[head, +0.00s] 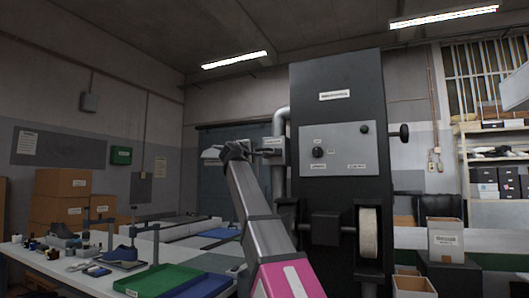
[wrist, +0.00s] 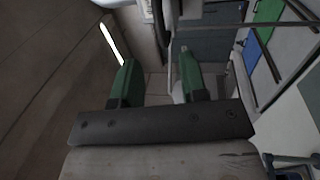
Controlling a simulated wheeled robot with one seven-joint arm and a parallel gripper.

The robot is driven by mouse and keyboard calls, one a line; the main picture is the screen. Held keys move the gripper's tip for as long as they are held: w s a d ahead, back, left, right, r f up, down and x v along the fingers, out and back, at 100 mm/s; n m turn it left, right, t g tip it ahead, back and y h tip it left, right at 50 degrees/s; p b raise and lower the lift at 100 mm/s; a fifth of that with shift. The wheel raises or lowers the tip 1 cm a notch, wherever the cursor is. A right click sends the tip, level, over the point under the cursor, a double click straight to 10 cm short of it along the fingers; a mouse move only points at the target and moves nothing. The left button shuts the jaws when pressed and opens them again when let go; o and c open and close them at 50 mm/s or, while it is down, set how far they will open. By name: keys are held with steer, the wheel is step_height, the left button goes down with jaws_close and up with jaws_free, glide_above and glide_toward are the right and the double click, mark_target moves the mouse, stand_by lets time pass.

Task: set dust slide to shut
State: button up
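A dark machine cabinet (head: 336,95) stands right of centre in the head view, with a grey duct (head: 281,122) curving down its left side. A small pale labelled part (head: 273,141) sits by that duct; it may be the dust slide, but its label is too small to read and I cannot tell its position. My gripper (head: 238,149) is raised just left of this part, partly hidden behind my wrist. In the wrist view my gripper (wrist: 158,75) has two green fingers set apart with nothing between them.
The cabinet's grey panel (head: 340,150) carries knobs and labels, above a pale wheel (head: 368,233). A white bench (head: 60,268) at left holds a green tray (head: 158,279), a blue shoe and small items. Cartons (head: 445,240) stand at right.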

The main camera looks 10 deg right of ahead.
mark_target(262, 149)
steer(key=x, duration=1)
steer(key=shift+w, duration=0.2)
steer(key=shift+d, duration=0.1)
jaws_close()
